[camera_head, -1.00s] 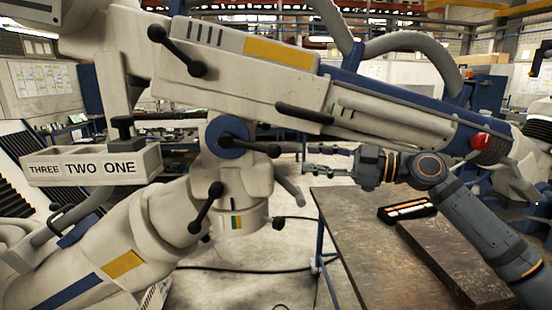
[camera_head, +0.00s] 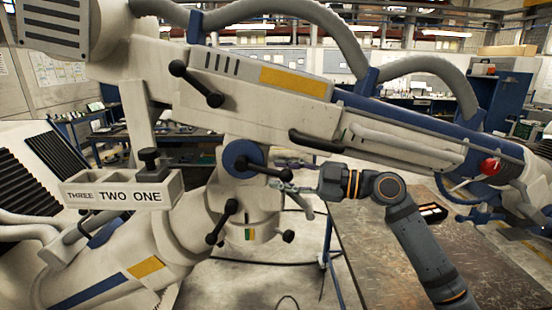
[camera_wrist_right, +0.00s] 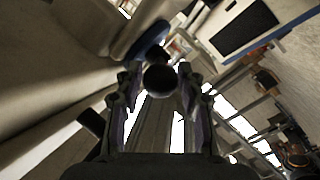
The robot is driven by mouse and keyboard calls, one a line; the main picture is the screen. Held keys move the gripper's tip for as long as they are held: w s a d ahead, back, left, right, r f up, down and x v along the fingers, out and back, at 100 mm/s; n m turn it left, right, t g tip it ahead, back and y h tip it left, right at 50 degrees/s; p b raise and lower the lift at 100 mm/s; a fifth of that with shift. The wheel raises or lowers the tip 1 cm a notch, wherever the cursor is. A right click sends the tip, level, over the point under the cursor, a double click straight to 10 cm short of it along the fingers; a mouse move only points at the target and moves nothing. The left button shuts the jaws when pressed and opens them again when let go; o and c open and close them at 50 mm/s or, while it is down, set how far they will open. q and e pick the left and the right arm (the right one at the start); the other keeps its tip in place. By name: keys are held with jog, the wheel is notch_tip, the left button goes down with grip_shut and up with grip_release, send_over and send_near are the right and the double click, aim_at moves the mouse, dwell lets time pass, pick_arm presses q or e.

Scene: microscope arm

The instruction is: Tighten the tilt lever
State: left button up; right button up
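The lever on the blue disc (camera_head: 237,159) of the white jointed stand has a black arm (camera_head: 262,169) pointing right. Its round black end (camera_wrist_right: 160,78) faces the right wrist camera, between the tips of my right gripper (camera_head: 280,174). In the head view one finger is above the lever end and one below it. The right gripper (camera_wrist_right: 160,92) is open around the knob; contact cannot be made out. My left gripper is not in view.
Other black levers stand close by, one above (camera_head: 196,84) and one below (camera_head: 222,222). A long black handle (camera_head: 317,142) lies just above the gripper. A box labelled THREE TWO ONE (camera_head: 122,190) holds a black knob (camera_head: 149,160). A worktable (camera_head: 390,265) stands at right.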

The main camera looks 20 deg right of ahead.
jog(key=shift+p+x, duration=0.4)
jog(key=shift+x, duration=0.55)
grip_shut()
